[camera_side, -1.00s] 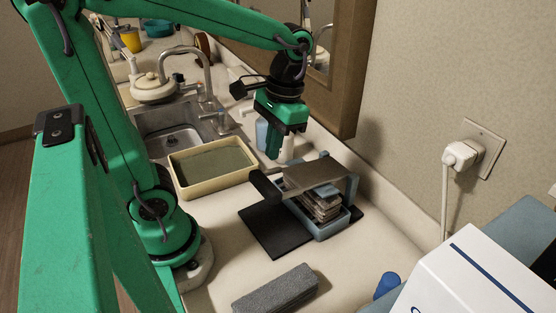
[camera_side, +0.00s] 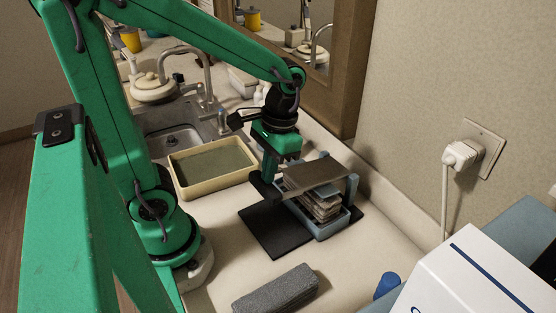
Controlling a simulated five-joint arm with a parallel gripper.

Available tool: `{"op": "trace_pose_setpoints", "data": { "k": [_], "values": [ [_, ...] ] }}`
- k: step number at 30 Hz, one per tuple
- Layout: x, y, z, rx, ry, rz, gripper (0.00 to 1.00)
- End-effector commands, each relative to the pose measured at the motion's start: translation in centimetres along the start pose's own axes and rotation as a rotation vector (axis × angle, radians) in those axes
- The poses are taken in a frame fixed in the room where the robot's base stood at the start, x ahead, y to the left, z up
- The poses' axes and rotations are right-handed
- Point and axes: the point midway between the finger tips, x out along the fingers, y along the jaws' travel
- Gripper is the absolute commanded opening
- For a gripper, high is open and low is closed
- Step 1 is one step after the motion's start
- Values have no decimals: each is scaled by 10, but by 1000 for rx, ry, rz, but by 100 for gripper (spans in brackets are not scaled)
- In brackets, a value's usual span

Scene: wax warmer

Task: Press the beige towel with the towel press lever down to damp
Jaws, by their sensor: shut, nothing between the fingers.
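The towel press stands on a black mat (camera_side: 268,234) on the counter. Its blue frame (camera_side: 331,227) holds a stack of folded towels, and the beige towel (camera_side: 322,206) shows between the tray and the flat press plate (camera_side: 313,175). The black lever handle (camera_side: 262,188) sticks out at the left of the plate. My gripper (camera_side: 271,176) is shut and empty, pointing down, with its tips at the handle's upper end. I cannot tell whether they touch it.
A cream tray (camera_side: 181,185) with greenish contents lies left of the press, beside the sink (camera_side: 172,141). A blue cap (camera_side: 387,285) and a white box (camera_side: 470,275) are at the right front. The mirror frame (camera_side: 325,95) stands behind the gripper.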

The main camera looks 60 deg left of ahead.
Motion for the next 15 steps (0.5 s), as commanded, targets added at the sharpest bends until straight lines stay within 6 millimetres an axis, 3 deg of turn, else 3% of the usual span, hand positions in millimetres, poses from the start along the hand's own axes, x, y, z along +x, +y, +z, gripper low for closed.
{"op": "trace_pose_setpoints", "data": {
  "k": [7, 15],
  "values": [
    [24, 0, 4, 0, -3, -1, 0],
    [27, 1, 4, 0, -1, -1, 0]
  ]
}}
